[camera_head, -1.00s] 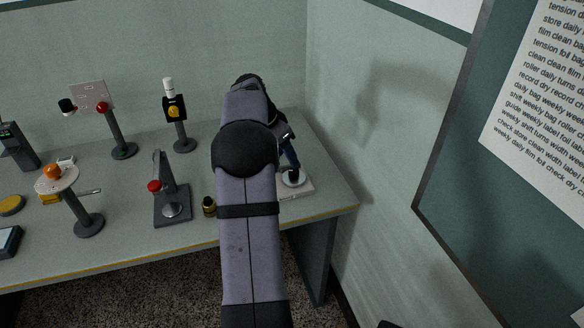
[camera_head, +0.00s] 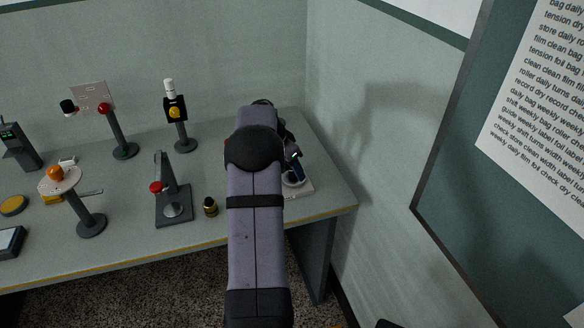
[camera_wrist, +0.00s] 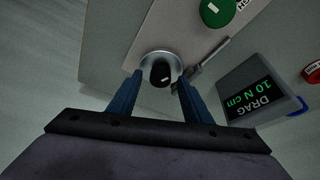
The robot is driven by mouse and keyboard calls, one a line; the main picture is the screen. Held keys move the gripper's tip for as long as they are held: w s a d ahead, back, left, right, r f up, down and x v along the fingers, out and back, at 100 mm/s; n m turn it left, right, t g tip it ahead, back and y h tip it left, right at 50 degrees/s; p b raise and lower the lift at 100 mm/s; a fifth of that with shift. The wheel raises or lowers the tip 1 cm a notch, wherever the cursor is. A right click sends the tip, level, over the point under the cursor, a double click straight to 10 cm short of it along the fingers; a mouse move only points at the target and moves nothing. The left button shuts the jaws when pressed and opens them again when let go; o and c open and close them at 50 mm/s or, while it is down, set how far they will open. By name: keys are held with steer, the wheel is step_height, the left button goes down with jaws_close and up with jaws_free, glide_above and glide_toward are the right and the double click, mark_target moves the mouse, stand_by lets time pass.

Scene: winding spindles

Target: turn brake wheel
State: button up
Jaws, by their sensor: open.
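A shiny silver disc with a black knob (camera_wrist: 161,72), which looks like the brake wheel, sits on a pale beige plate (camera_wrist: 150,38) in the wrist view. My gripper (camera_wrist: 159,80) is open, with one blue finger on each side of the knob. I cannot tell whether the fingers touch it or how far above the disc they are. In the head view the silver disc (camera_head: 294,181) shows at the right end of the table, partly hidden by my gripper (camera_head: 296,165) and arm.
In the wrist view a green knob (camera_wrist: 217,12) and a dark display box (camera_wrist: 258,93) reading "DRAG 10 N cm" are close by. A small dark cylinder (camera_head: 210,206) and a grey stand with red knob (camera_head: 173,206) stand left of my arm. The wall is close on the right.

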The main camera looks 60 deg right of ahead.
steer(key=c, duration=1.1)
steer(key=shift+o, duration=0.2)
steer(key=shift+n, duration=0.3)
